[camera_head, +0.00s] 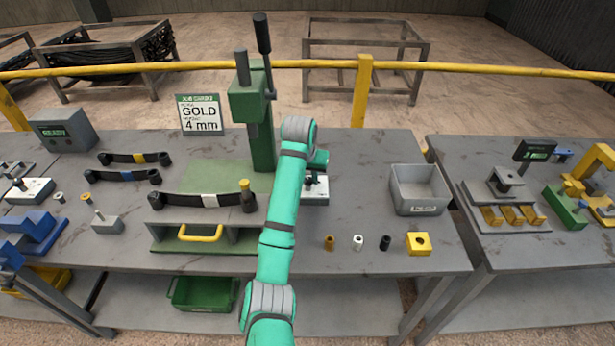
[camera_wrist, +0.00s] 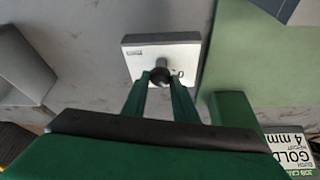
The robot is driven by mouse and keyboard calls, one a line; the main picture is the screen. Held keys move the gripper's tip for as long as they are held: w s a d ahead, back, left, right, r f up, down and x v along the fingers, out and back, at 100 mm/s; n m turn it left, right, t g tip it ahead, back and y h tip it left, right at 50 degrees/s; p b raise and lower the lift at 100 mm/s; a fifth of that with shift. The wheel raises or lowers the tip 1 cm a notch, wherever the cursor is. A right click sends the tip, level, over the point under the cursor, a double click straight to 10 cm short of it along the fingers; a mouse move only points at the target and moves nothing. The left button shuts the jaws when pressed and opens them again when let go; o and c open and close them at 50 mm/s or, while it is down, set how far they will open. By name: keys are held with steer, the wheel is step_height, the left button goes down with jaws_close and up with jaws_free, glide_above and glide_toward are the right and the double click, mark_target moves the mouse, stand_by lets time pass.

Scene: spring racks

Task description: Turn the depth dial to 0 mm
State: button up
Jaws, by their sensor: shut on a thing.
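The depth dial is a small black knob (camera_wrist: 160,76) on a white plate (camera_wrist: 135,60) in the wrist view. A "0" mark shows on the plate beside the knob. My gripper (camera_wrist: 160,84) is shut on the knob, with a green finger on each side of it. In the head view the white plate (camera_head: 318,197) lies just right of the green press and is partly hidden by my arm. The knob's pointer and its present setting cannot be made out.
The green press (camera_head: 258,110) stands close to the left of my arm. A sign (camera_head: 201,114) reads "GOLD 4 mm". A grey bin (camera_head: 420,190) stands to the right. Small bushings and a yellow block (camera_head: 417,243) stand near the front edge. Leaf springs (camera_head: 205,201) lie at left.

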steer(key=shift+d+n+y, duration=0.2)
steer(key=shift+n+y, duration=0.3)
steer(key=shift+n, duration=0.6)
steer(key=o, duration=1.1)
steer(key=shift+c, duration=0.2)
steer(key=shift+r, duration=0.1)
steer(key=v, duration=1)
steer(key=shift+s+r, duration=0.2)
steer(key=shift+r, duration=0.05)
